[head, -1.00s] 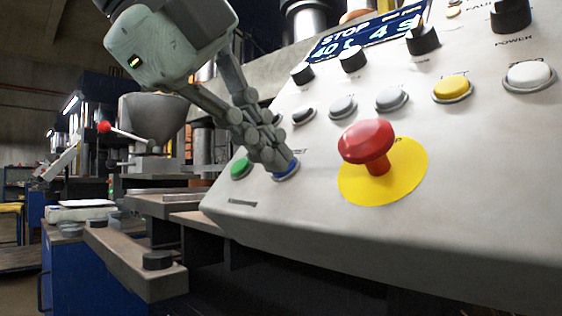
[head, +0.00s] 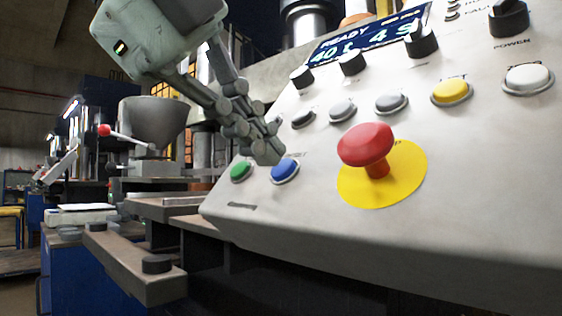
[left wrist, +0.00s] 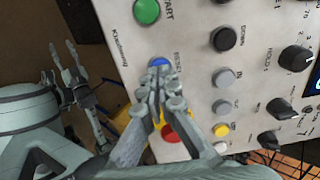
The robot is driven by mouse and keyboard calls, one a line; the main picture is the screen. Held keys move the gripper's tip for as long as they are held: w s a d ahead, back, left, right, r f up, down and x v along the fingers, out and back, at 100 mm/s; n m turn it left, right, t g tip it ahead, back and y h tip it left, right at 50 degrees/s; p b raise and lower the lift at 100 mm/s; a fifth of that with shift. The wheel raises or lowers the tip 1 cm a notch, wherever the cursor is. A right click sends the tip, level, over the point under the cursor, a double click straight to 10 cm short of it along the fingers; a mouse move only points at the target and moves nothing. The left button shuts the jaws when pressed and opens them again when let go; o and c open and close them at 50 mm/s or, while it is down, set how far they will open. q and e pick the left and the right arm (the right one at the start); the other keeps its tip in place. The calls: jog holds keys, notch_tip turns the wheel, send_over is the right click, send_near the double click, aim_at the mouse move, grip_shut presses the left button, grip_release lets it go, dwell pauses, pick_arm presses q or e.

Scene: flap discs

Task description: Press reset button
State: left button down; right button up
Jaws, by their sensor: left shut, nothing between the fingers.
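The blue reset button (head: 285,171) sits on the sloped grey control panel (head: 300,207), right of the green button (head: 241,171). In the left wrist view, the blue button (left wrist: 159,63) shows just beyond the shut fingertips, beside a "RESET" label. The display (head: 365,38) reads "READY". My right gripper (left wrist: 62,68) shows at the left of the left wrist view, fingers spread, away from the panel.
A red mushroom button (head: 366,145) on a yellow disc stands out from the panel, right of the blue button. Grey, yellow and white buttons and black knobs fill the upper panel. A metal ledge (head: 130,262) with a black cap lies at lower left.

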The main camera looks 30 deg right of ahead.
pick_arm(q)
jog(key=p+v, duration=0.1)
jog(key=v, duration=0.5)
dwell(0.3)
jog(key=shift+a, duration=0.2)
dwell(0.3)
